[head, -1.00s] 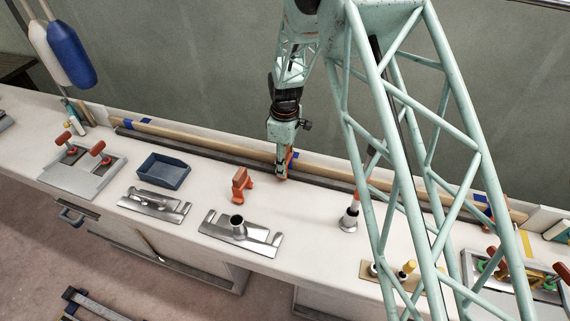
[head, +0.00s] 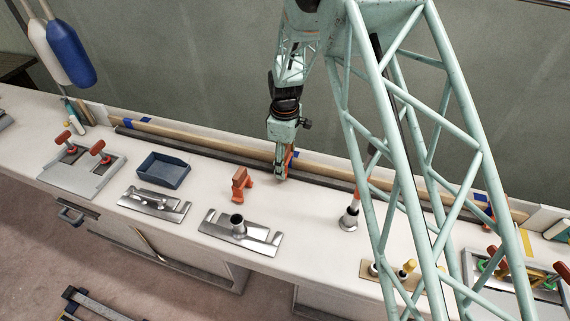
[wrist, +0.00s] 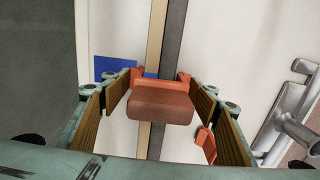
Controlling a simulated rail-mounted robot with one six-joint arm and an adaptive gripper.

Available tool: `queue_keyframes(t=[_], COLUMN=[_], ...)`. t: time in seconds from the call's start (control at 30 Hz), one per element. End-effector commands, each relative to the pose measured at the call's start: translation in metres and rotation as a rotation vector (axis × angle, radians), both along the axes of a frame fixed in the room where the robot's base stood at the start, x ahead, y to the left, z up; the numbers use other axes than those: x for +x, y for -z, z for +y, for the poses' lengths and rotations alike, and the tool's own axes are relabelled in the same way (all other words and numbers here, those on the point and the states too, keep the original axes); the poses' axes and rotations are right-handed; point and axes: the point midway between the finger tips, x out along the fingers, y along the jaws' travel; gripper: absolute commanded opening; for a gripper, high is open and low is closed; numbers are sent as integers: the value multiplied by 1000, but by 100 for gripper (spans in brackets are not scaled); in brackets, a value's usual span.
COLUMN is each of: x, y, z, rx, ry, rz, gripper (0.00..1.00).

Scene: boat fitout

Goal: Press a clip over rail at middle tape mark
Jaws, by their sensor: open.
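My gripper (head: 281,175) points down at the back of the bench. In the wrist view its fingers (wrist: 160,82) are open, on either side of an orange clip with a brown block-like top (wrist: 162,106). Narrow gaps show beside the block. The clip lies across the line of the dark rail (wrist: 172,50); whether it is fully seated is hidden. The middle blue tape mark (wrist: 113,67) shows left of the clip; it also shows behind my gripper in the head view (head: 297,155). Another orange clip (head: 241,185) stands on the bench, in front of the rail.
A wooden strip (head: 195,136) runs behind the rail. A blue tray (head: 164,170), metal plates with posts (head: 239,232), and a silver-based tool (head: 349,218) stand on the bench. Toggle-clamp fixtures (head: 83,168) sit at the left. Bare bench lies just right of the loose clip.

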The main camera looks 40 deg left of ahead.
Motion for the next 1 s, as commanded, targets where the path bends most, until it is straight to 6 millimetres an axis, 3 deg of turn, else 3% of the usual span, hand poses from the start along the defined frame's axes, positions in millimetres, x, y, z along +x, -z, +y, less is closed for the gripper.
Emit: queue_keyframes(t=[0.27,0.8,1.0], x=[0,0,0], y=[-25,-95,-110], z=[0,1,0], rx=[2,1,0], ry=[0,0,0], rz=[-2,-1,-1], gripper=[55,55,55])
